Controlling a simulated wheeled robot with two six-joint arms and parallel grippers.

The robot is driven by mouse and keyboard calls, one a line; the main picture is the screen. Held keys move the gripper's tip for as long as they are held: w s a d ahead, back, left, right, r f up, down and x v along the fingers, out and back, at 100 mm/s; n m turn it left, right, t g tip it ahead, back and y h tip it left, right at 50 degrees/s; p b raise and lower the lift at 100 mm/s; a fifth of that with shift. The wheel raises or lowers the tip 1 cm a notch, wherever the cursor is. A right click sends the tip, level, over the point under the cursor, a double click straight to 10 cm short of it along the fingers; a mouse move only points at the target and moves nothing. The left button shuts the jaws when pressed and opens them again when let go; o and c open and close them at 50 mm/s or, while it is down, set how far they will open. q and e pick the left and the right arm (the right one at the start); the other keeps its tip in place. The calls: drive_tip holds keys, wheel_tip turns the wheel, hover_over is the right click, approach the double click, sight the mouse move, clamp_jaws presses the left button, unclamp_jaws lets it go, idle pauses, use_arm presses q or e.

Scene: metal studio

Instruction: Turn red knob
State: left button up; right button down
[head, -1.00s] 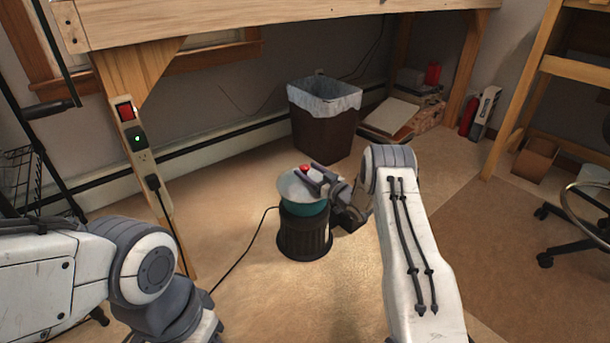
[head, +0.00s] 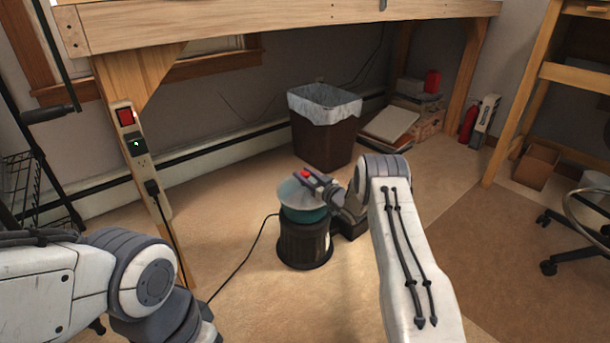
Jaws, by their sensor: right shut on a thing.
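The red knob (head: 306,174) sits on top of a round device with a pale, clear-looking disc (head: 290,195), a teal band and a black ribbed base (head: 303,243) on the floor. My right gripper (head: 309,176) is over the disc from the right, shut on the red knob, with its fingers on either side. The fingers hide part of the knob. My left arm shows at the lower left, but its gripper is outside the picture.
A dark bin (head: 324,138) with a white liner stands behind the device. A wooden post (head: 150,190) with a power strip (head: 140,155) is at the left. A black cable (head: 240,262) runs across the floor. An office chair (head: 585,235) is at the right.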

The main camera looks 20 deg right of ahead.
drive_tip(key=shift+a+r+m+t+h+p, duration=0.15)
drive_tip(key=shift+m+t+h+p, duration=0.15)
drive_tip(key=shift+m+h+p, duration=0.7)
drive_tip(key=m+h+p, duration=0.1)
drive_tip(key=h, duration=0.2)
drive_tip(key=shift+m+h, duration=0.4)
drive_tip(key=m+h+p, duration=0.1)
drive_tip(key=m+h, duration=0.1)
drive_tip(key=h, duration=0.2)
drive_tip(key=shift+f, duration=0.2)
drive_tip(key=shift+m+g+h, duration=0.7)
drive_tip(key=shift+m+h, duration=1)
drive_tip(key=shift+h, duration=0.7)
drive_tip(key=shift+c, duration=2.1)
unclamp_jaws()
